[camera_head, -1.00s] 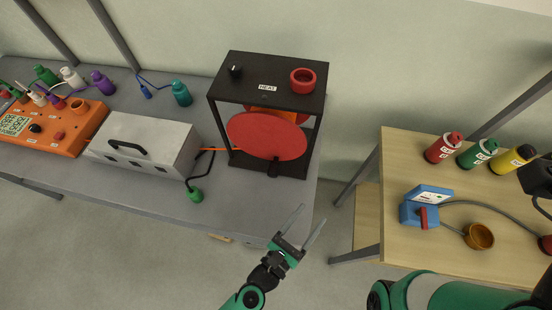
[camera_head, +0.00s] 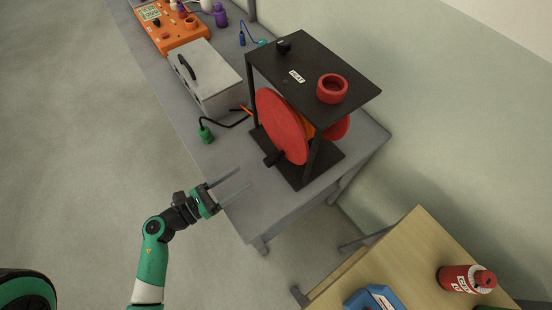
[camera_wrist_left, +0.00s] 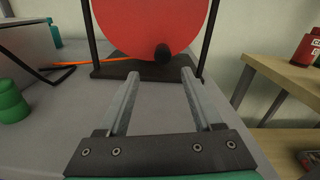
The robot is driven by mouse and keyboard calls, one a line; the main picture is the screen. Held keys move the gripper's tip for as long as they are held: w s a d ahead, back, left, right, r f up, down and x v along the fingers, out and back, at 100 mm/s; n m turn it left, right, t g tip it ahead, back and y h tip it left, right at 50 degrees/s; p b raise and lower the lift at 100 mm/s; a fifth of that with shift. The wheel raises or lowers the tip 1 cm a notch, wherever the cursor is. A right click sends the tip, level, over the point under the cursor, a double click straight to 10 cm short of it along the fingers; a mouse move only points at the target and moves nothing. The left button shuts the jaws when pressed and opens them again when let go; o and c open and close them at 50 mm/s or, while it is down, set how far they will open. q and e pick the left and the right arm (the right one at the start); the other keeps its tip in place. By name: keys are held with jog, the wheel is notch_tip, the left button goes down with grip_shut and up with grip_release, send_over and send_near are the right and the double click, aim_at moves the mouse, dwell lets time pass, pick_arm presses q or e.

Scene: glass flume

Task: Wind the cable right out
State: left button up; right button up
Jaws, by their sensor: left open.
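The cable reel stands in a black frame (camera_head: 322,75) on the grey bench, with a red disc (camera_head: 281,127) facing me and orange cable (camera_head: 308,131) behind it. A black crank knob (camera_head: 272,159) sits low on the disc; it also shows in the left wrist view (camera_wrist_left: 163,53). A short piece of orange cable (camera_head: 246,110) leaves the reel's left side. A black lead ends in a green plug (camera_head: 205,133) on the bench. My left gripper (camera_head: 243,182) is open and empty, at the bench's front edge, short of the knob and apart from it. My right gripper is not in view.
A grey metal box (camera_head: 206,80) with a handle and an orange instrument (camera_head: 165,24) stand farther along the bench. A wooden table (camera_head: 415,255) at lower right carries a red bottle (camera_head: 461,279) and a blue device (camera_head: 375,298).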

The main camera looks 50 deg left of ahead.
aim_at(273, 159)
pick_arm(q)
jog(key=shift+w+d+f, duration=0.1)
jog(key=shift+w+d, duration=0.3)
jog(key=shift+w, duration=0.2)
jog(key=w, duration=0.3)
jog(key=w+d, duration=0.1)
jog(key=w, duration=0.3)
jog(key=w+b, duration=0.1)
jog(key=w, duration=0.2)
jog(key=shift+w+d, duration=0.25)
jog(key=shift+w, duration=0.05)
grip_shut()
dwell(0.4)
